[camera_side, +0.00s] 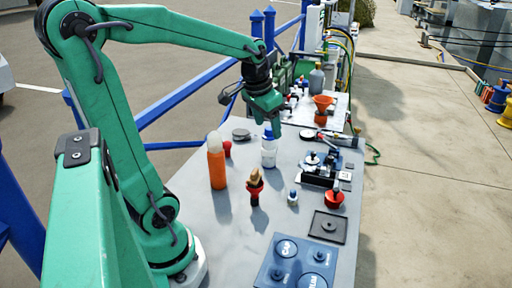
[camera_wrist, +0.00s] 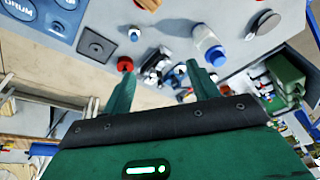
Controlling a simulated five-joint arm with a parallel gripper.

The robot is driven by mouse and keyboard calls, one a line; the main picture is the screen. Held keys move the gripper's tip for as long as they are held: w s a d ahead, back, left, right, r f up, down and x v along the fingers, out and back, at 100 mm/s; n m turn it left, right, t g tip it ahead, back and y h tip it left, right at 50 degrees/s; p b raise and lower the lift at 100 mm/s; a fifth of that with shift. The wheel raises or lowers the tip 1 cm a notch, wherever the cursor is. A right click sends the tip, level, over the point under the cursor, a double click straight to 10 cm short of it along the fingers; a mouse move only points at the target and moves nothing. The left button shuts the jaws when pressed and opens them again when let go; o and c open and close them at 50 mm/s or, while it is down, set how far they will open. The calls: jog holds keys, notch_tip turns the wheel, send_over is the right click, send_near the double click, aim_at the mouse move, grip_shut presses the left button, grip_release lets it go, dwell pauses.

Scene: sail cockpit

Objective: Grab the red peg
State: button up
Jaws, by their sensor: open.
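A low red knob-like piece (camera_side: 334,198) sits at the right, also seen in the wrist view (camera_wrist: 125,64). I cannot tell for certain which is the red peg. My gripper (camera_side: 267,122) is open and empty above the table's far part, over the white jar; its fingers (camera_wrist: 158,72) are spread.
A white jar with blue parts (camera_side: 268,155) stands below my gripper. A dark mechanism (camera_side: 322,170) is at the right. A small white-blue piece (camera_side: 292,198), a black square pad (camera_side: 328,226) and a blue labelled tray (camera_side: 275,268) are nearer.

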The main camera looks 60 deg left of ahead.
jog(key=w+a+f+n+g, duration=0.1)
jog(key=a+f, duration=0.2)
jog(key=a, duration=0.4)
jog(key=w+a+f+g, duration=0.1)
jog(key=a+f, duration=0.2)
jog(key=a, duration=0.4)
jog(key=n+g+h, duration=0.1)
jog(key=n, duration=0.1)
send_over(227, 149)
jog(key=a, duration=0.2)
jog(key=f, duration=0.9)
jog(key=shift+w+d+f, duration=0.1)
jog(key=shift+w+f, duration=0.15)
jog(key=shift+f, duration=0.1)
jog(key=shift+w+f, duration=0.1)
jog(key=shift+f, duration=3.85)
jog(key=c, duration=1.1)
